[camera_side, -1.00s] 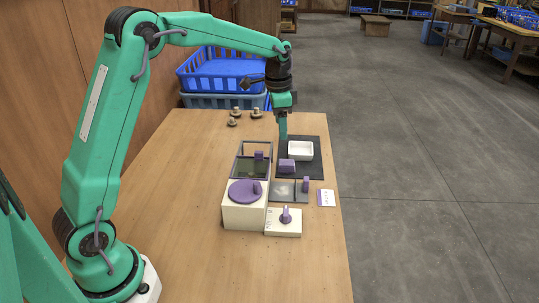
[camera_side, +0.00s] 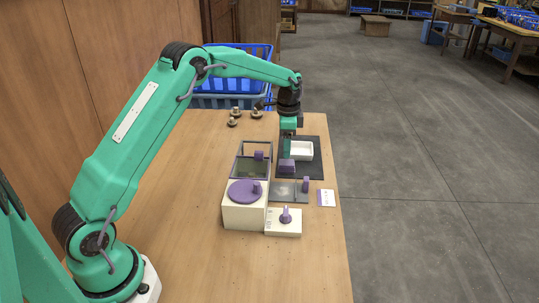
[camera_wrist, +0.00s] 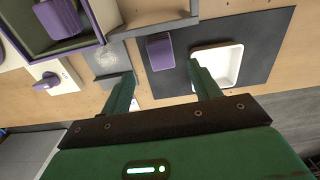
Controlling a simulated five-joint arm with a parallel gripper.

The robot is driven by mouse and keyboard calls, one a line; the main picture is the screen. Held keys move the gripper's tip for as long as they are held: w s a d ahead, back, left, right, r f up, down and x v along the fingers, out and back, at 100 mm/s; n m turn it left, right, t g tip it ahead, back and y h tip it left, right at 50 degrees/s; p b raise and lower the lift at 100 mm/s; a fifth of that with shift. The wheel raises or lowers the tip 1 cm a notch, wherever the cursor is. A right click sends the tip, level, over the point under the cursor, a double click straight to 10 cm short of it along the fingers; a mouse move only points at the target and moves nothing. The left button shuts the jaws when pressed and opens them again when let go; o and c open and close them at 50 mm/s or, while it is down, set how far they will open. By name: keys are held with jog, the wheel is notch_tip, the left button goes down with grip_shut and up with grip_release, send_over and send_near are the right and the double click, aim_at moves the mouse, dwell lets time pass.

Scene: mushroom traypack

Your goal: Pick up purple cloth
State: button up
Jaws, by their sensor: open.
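The purple cloth (camera_side: 287,166) is a small folded block on the dark mat (camera_side: 315,171), in front of the white tray (camera_side: 300,151). In the wrist view the cloth (camera_wrist: 160,52) lies just beyond the fingertips, roughly centred between them, with the tray (camera_wrist: 217,64) to its right. My gripper (camera_side: 287,151) is over the mat, close above and behind the cloth. In the wrist view my gripper (camera_wrist: 162,71) is open, with nothing between its fingers. I cannot tell the exact height gap to the cloth.
Left of the mat stand an open-framed box (camera_side: 252,166) and a cream box with a purple round lid (camera_side: 243,191). Several mushrooms (camera_side: 235,112) stand at the back.

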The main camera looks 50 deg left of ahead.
aim_at(287, 162)
jog(key=shift+w+f, duration=0.1)
jog(key=shift+f, duration=3)
jog(key=c, duration=1.1)
jog(key=shift+o, duration=0.2)
jog(key=shift+r, duration=0.15)
jog(key=shift+r, duration=0.6)
jog(key=r, duration=0.1)
jog(key=d+r, duration=0.1)
jog(key=r, duration=0.1)
jog(key=shift+r, duration=0.1)
jog(key=s+d+r, duration=0.4)
jog(key=d+r, duration=0.2)
jog(key=d, duration=0.4)
jog(key=shift+s+r, duration=0.15)
